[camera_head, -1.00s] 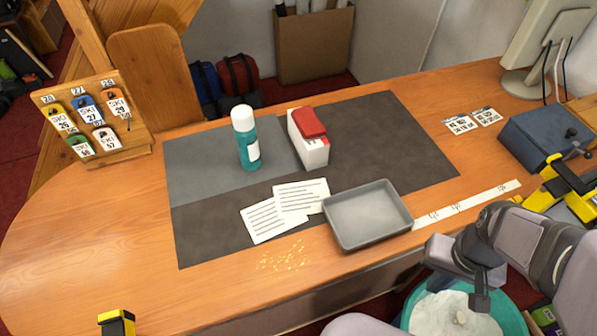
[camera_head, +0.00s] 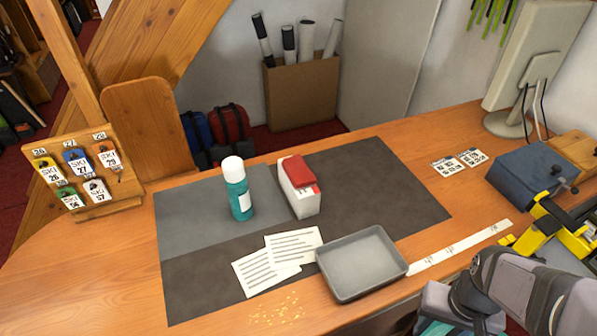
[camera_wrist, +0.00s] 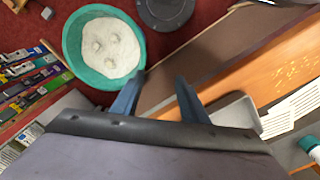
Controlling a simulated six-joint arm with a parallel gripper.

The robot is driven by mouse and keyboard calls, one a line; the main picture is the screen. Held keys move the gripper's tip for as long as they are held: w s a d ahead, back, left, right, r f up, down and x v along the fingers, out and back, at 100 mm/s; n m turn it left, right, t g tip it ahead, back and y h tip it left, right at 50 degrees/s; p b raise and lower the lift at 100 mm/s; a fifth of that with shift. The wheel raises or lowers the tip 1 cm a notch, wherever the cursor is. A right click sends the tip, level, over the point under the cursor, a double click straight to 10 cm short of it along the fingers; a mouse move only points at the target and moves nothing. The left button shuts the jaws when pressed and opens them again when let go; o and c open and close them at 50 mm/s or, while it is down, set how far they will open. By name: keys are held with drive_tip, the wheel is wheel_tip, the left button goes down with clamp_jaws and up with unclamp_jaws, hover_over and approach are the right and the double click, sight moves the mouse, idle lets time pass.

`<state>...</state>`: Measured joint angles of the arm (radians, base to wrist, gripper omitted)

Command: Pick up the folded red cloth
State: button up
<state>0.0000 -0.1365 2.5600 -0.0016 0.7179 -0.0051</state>
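The folded red cloth (camera_head: 294,170) lies on top of a white box (camera_head: 301,197) near the middle of the dark mat, right of a teal bottle. It is out of the wrist view. My gripper (camera_wrist: 160,85) is open and empty, its two blue fingers apart over the bench's front edge and the floor. In the head view my arm is at the lower right, well away from the cloth, and the fingertips are not clearly seen there.
A grey tray (camera_head: 360,293) and printed cards (camera_head: 264,274) lie in front of the box. The teal bottle (camera_head: 240,199) stands close left of it. A teal bucket of white powder (camera_wrist: 69,50) is on the floor.

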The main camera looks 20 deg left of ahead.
drive_tip(key=o, duration=0.8)
drive_tip(key=shift+c, duration=0.2)
drive_tip(key=w+a+r+n+t, duration=0.1)
drive_tip(key=w+a+r, duration=0.15)
drive_tip(key=w, duration=0.35)
drive_tip(key=w+a+r+n, duration=0.1)
drive_tip(key=w+a, duration=0.3)
drive_tip(key=w, duration=0.3)
drive_tip(key=n+t+y+b, duration=0.2)
drive_tip(key=n+y+b, duration=0.1)
drive_tip(key=n, duration=0.4)
approach(298, 169)
drive_tip(key=shift+w+f, duration=0.15)
drive_tip(key=shift+f, duration=0.4)
drive_tip(key=shift+p+x, duration=2.45)
drive_tip(key=shift+x, duration=1.2)
